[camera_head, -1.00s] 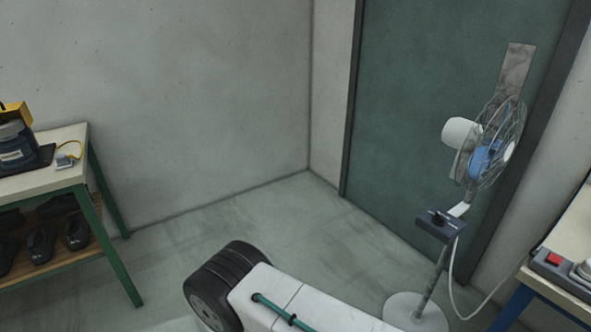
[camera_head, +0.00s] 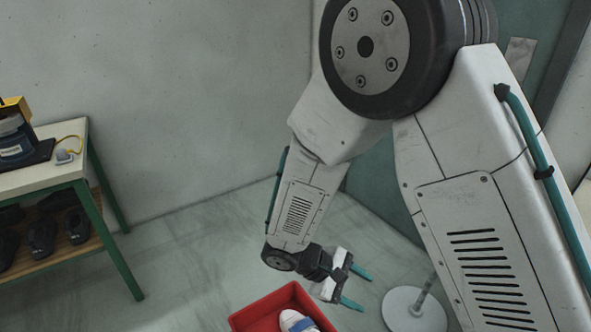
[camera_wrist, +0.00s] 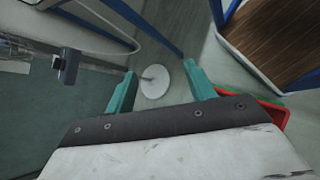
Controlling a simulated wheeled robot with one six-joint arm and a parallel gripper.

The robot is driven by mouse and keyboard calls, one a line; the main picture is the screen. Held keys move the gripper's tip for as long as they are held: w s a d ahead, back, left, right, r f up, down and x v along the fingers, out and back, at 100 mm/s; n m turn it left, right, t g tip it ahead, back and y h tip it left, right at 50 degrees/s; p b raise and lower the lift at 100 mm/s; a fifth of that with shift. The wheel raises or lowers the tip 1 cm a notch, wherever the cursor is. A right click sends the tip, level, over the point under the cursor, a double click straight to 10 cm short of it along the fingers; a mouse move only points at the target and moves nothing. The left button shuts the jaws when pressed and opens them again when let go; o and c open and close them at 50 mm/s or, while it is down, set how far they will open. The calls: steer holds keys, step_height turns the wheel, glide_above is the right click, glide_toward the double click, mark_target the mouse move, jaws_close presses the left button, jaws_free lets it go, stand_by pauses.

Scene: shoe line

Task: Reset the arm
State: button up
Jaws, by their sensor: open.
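My gripper (camera_head: 357,288) shows in the head view at the lower middle, at the end of my folded arm. Its two teal fingers are spread apart with nothing between them. In the wrist view my gripper (camera_wrist: 160,92) is also open, and the floor and the fan's white round base (camera_wrist: 154,81) show beyond the fingers. My arm covers most of the right side of the head view.
A red crate (camera_head: 262,309) with a white and blue shoe (camera_head: 296,321) lies below my gripper. A green-legged bench (camera_head: 66,180) with dark shoes on its shelf stands left. The fan's base (camera_head: 400,309) is on the floor right of the gripper.

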steer(key=s+d+r+m+y, duration=0.3)
steer(key=s+d+r, duration=0.1)
steer(key=r, duration=0.5)
steer(key=s+d+r+m+t+y, duration=0.1)
steer(key=s+d+r+m+y, duration=0.3)
steer(key=r, duration=0.5)
steer(key=s+d+r+m+t+y, duration=0.1)
steer(key=s+d+r+m+y, duration=0.2)
steer(key=s+r, duration=0.4)
steer(key=shift+s+d+r+m, duration=0.35)
steer(key=shift+d+r+m, duration=0.05)
steer(key=shift+d+r, duration=0.5)
